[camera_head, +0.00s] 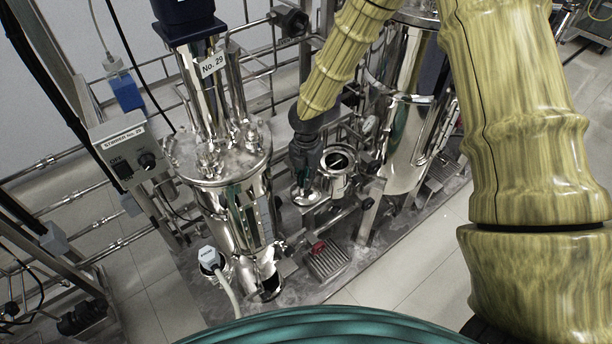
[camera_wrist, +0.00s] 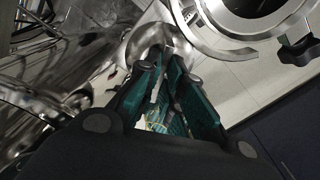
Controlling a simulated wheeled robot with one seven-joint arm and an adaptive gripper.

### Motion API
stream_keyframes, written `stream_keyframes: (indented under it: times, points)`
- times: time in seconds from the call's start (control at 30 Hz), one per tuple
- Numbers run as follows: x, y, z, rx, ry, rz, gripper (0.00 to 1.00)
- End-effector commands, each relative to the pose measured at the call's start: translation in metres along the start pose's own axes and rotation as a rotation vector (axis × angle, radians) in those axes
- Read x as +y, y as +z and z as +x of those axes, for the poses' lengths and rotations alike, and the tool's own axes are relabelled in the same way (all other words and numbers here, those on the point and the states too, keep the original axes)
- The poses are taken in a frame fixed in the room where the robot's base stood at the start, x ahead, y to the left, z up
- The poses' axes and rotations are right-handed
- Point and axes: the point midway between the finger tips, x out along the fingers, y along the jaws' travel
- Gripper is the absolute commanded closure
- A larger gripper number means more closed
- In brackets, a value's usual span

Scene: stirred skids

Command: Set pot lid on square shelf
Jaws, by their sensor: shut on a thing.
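My gripper (camera_head: 303,184) reaches down in the middle of the head view, just left of a small open steel pot (camera_head: 338,163). Its dark fingers with teal pads (camera_wrist: 168,62) are shut on the pot lid (camera_head: 306,198), a small shiny round piece at the fingertips. The lid also shows in the wrist view (camera_wrist: 140,36), partly hidden by the fingers. The pot's rim (camera_wrist: 226,46) is at the upper right there, close beside the lid. I cannot tell for sure which surface is the square shelf, or whether the lid touches anything below it.
A tall steel vessel (camera_head: 232,165) labelled No. 29 stands left of my gripper, and a larger steel tank (camera_head: 405,140) stands right. Pipes and valves crowd between them. A ribbed square plate (camera_head: 328,262) lies low in front. Bare floor (camera_head: 400,265) shows at the lower right.

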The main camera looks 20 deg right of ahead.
Motion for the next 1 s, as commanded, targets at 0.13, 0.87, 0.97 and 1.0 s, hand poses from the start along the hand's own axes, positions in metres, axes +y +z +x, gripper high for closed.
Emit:
stream_keyframes:
  times: [0.13,0.87,0.97,1.0]
  points:
    - [0.0002,0.0002,0.0015,0.0,0.0,0.0,1.0]
    - [0.0,0.0001,0.0071,0.0,0.0,0.0,0.66]
    - [0.0,0.0001,0.0072,0.0,0.0,0.0,0.66]
    - [0.0,0.0,0.0072,0.0,0.0,0.0,0.66]
